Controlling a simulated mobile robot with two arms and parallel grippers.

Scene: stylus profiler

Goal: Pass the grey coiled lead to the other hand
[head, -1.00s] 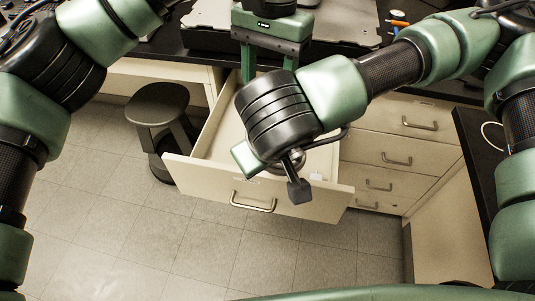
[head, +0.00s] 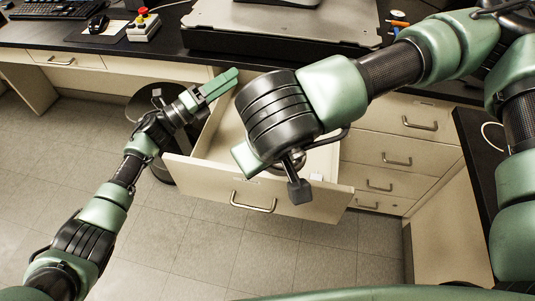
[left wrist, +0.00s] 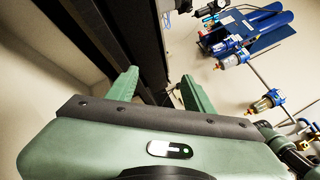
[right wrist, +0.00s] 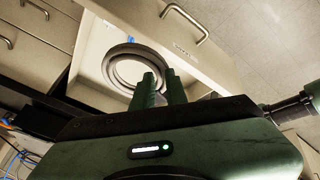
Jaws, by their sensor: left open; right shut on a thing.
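The grey coiled lead (right wrist: 128,70) shows in the right wrist view as a round coil at the tips of my right gripper (right wrist: 161,80). That gripper is shut on its edge, with the open drawer (right wrist: 200,60) behind it. My left gripper (head: 214,86) is by the drawer's left side in the head view, to the left of my right wrist. In the left wrist view its fingers (left wrist: 160,92) are wide apart with nothing between them.
The drawer front (head: 255,192) juts out below the black worktop (head: 165,40). A dark stool (head: 150,100) stands behind my left forearm. A red-buttoned box (head: 143,25) and a mouse (head: 98,23) lie on the worktop. The floor in front is clear.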

